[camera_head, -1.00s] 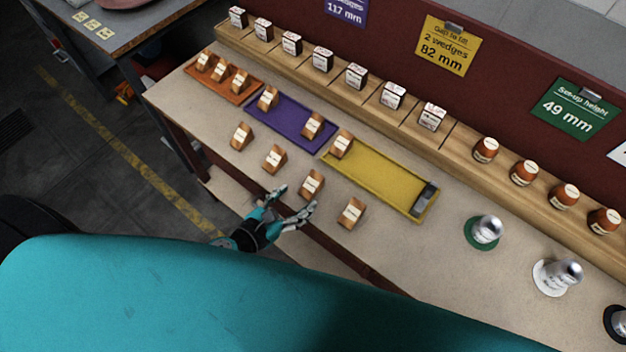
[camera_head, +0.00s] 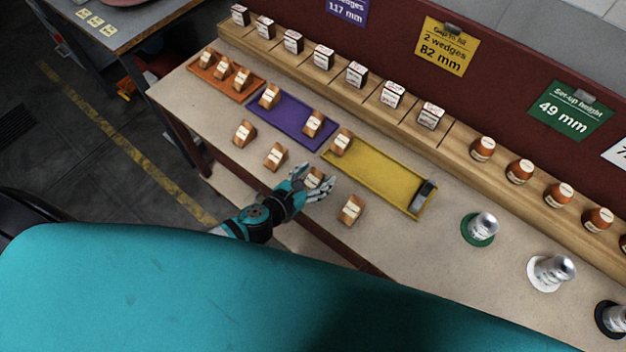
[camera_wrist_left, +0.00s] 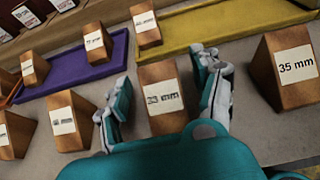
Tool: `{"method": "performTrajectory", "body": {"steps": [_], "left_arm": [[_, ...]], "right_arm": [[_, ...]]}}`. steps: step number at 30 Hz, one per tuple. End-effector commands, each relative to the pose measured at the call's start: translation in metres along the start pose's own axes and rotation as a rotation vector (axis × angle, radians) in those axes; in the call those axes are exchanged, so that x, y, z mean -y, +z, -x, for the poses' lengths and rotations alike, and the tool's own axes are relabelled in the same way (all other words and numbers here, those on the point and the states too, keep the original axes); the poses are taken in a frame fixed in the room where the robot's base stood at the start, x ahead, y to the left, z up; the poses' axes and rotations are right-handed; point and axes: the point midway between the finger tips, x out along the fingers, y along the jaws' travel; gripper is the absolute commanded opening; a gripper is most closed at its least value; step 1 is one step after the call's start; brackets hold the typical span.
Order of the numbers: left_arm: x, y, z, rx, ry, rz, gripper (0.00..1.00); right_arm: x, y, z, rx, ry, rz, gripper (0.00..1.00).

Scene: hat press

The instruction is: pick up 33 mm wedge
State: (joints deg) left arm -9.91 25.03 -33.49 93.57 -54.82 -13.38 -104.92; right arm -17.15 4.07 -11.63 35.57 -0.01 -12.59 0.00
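The 33 mm wedge (camera_wrist_left: 160,88), a wooden block with a white label, stands on the bench between the fingers of my left gripper (camera_wrist_left: 165,95) in the left wrist view. The gripper is open, with a finger on each side of the wedge; gaps show on both sides. In the head view the wedge (camera_head: 315,176) is partly hidden by my left gripper (camera_head: 314,183). A 35 mm wedge (camera_wrist_left: 285,68) stands to the right in the wrist view. My right gripper is not in view.
Other wedges stand nearby on the bench (camera_head: 400,250), one to the right (camera_head: 351,210) and one to the left (camera_head: 276,156). Behind are a yellow tray (camera_head: 375,180), a purple tray (camera_head: 285,125) and an orange tray (camera_head: 215,80). A wooden shelf holds boxes and jars.

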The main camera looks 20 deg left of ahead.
Motion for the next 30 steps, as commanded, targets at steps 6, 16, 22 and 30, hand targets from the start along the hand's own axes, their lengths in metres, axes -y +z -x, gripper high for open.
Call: {"method": "performTrajectory", "body": {"steps": [6, 16, 22, 30], "left_arm": [[0.0, 0.0, 0.0, 0.0, 0.001, 0.0, 0.38], [0.0, 0.0, 0.0, 0.0, 0.001, 0.0, 0.06], [0.0, 0.002, 0.001, 0.001, 0.0, -0.001, 0.06], [-0.001, 0.024, 0.009, 0.004, -0.001, -0.004, 0.06]], "right_arm": [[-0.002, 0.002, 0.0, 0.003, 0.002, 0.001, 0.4], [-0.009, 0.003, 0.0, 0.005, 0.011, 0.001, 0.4], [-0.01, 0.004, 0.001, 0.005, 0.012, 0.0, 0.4], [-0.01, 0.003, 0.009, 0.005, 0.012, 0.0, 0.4]]}}
